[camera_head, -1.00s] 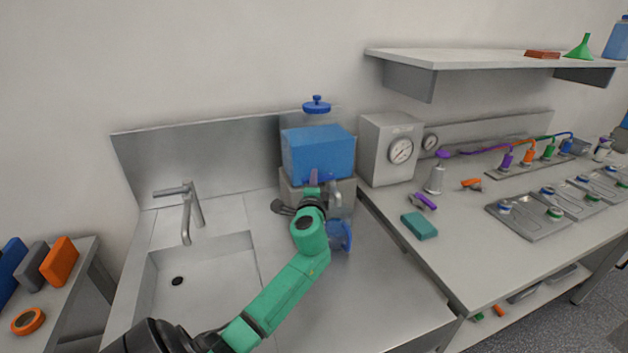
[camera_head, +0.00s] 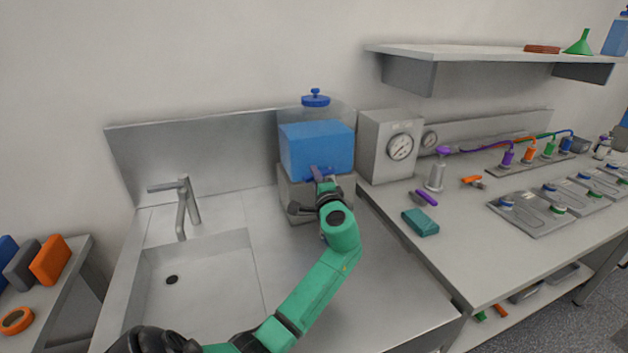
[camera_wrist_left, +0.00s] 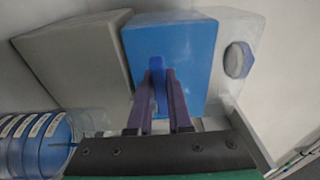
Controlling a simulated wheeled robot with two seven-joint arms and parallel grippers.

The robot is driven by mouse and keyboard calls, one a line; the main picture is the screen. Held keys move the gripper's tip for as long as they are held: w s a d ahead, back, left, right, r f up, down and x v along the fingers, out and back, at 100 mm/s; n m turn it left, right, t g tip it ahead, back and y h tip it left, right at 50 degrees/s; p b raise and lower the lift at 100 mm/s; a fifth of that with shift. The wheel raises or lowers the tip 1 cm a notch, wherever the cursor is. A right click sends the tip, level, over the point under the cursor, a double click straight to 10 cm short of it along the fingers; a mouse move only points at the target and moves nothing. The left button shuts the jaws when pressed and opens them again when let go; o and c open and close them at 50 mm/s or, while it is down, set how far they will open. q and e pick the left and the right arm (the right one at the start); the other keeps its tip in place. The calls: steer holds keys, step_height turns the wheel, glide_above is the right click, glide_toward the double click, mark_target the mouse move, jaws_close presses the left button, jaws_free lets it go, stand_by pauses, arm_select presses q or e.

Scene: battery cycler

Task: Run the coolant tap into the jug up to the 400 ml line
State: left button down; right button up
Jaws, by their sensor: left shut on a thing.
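The coolant tank (camera_head: 316,148) is a blue box on a grey stand (camera_head: 291,196), and it also shows in the left wrist view (camera_wrist_left: 201,45). My left gripper (camera_head: 318,173) is at the tank's lower front. In the left wrist view its purple fingers (camera_wrist_left: 160,88) are shut on the blue tap lever (camera_wrist_left: 157,72). The labels are too small to read, and I cannot tell the coolant level. My right gripper is out of view.
A sink (camera_head: 210,285) with a faucet (camera_head: 183,204) lies to the left. A gauge box (camera_head: 376,145) stands right of the tank. A teal block (camera_head: 421,222) and a purple item (camera_head: 427,197) lie on the right bench. The counter before the tank is mostly clear.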

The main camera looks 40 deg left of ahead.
arm_select(q)
steer(key=shift+f, duration=0.1)
steer(key=c, duration=0.8)
jaws_free()
steer(key=shift+c, duration=0.2)
steer(key=b+v, duration=0.3)
steer(key=v, duration=1.1)
steer(key=shift+s+d, duration=0.15)
steer(key=shift+d, duration=0.1)
